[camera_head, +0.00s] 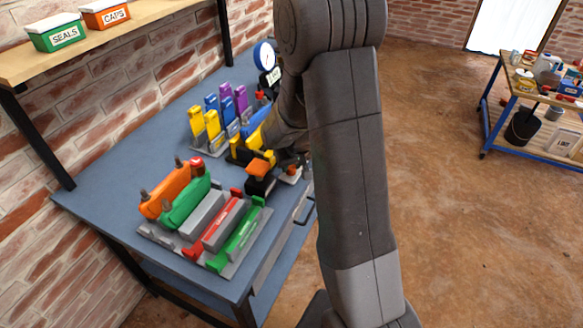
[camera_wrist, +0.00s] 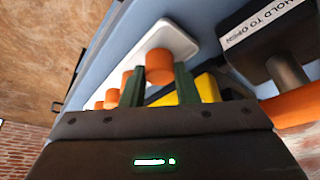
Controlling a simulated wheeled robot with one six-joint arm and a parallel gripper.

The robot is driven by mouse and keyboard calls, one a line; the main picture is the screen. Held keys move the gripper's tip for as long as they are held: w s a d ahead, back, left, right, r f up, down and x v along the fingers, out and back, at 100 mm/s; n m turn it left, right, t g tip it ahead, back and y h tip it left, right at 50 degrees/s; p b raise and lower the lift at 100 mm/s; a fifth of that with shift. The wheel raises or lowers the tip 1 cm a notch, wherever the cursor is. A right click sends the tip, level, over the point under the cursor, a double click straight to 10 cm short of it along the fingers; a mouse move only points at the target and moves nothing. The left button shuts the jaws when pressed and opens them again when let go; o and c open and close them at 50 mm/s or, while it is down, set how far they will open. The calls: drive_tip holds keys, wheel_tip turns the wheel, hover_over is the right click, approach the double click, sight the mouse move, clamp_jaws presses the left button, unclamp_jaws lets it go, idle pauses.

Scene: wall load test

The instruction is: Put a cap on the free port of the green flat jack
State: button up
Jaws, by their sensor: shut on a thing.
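The green flat jack (camera_head: 186,206) lies in a grey rack on the blue bench, beside the orange flat jack (camera_head: 164,192). A red cap (camera_head: 197,163) sits on the green jack's far port. Its near port (camera_head: 169,223) looks dark and bare. My gripper (camera_wrist: 160,72) is shut on an orange-red cap (camera_wrist: 158,64), with one dark green finger on each side. The held cap is over or in a white tray (camera_wrist: 170,36); I cannot tell whether it touches. More caps (camera_wrist: 127,78) stand in a row there. In the head view my arm mostly hides the gripper.
A black device with an orange top (camera_head: 260,168) stands between the tray and the jack rack; its label (camera_wrist: 265,20) reads HOLD TO OPEN. Yellow, blue and purple pieces (camera_head: 213,124) stand behind. Seals (camera_head: 57,33) and caps (camera_head: 105,14) boxes sit on a shelf above.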

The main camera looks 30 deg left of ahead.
sight(291, 167)
wheel_tip(291, 167, up, 9)
drive_tip(key=shift+r, duration=0.2)
idle(0.4)
